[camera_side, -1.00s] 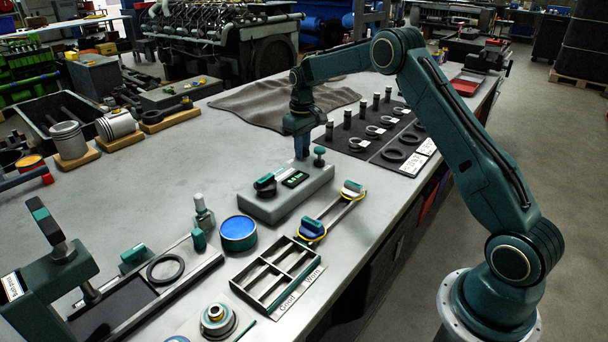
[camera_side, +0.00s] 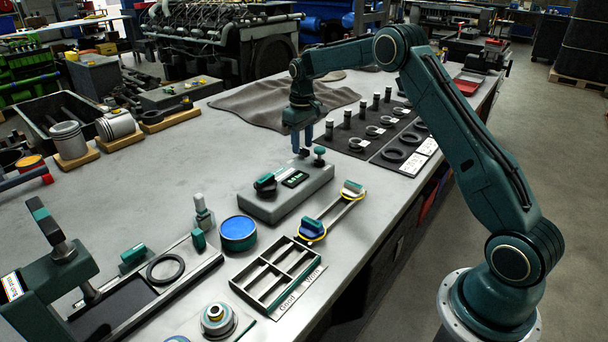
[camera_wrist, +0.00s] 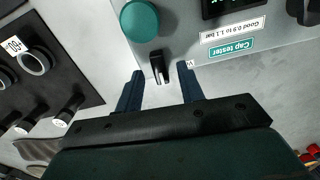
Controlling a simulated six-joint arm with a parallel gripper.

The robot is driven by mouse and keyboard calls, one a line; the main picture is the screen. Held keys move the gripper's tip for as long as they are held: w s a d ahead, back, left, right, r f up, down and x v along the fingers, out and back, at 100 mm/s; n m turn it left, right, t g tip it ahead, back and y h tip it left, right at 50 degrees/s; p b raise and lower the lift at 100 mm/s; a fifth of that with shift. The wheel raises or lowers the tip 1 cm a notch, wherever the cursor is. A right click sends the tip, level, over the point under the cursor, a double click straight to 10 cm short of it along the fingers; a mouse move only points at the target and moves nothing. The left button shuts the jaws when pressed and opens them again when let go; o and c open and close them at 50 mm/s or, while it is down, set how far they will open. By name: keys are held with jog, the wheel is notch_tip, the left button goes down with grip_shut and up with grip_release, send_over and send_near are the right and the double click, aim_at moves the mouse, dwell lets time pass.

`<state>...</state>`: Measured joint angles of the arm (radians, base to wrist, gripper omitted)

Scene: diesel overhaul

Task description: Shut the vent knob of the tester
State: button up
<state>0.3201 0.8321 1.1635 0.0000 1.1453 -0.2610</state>
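The tester (camera_side: 285,199) is a grey box on the bench with a lit green display (camera_side: 295,178). The vent knob (camera_wrist: 158,66) is a small black lever with a pale stripe, near the tester's edge. Its long side runs roughly up and down in the wrist view. In the side view it is a small dark shape (camera_side: 304,154) below my fingers. My gripper (camera_side: 302,143) is open and empty just above it. In the wrist view the two blue fingers (camera_wrist: 160,72) stand on either side of the knob, apart from it.
A round green knob (camera_wrist: 139,20) stands close to the vent knob. A dark and green cap-like part (camera_side: 265,183) sits at the tester's other end. A black mat (camera_side: 375,143) with rings and pins lies behind. A divided tray (camera_side: 262,302) and a blue-topped tin (camera_side: 238,230) stand in front.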

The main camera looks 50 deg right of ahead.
jog(key=shift+r, duration=1.85)
jog(key=shift+r, duration=0.1)
notch_tip(320, 180, up, 4)
jog(key=shift+f, duration=0.15)
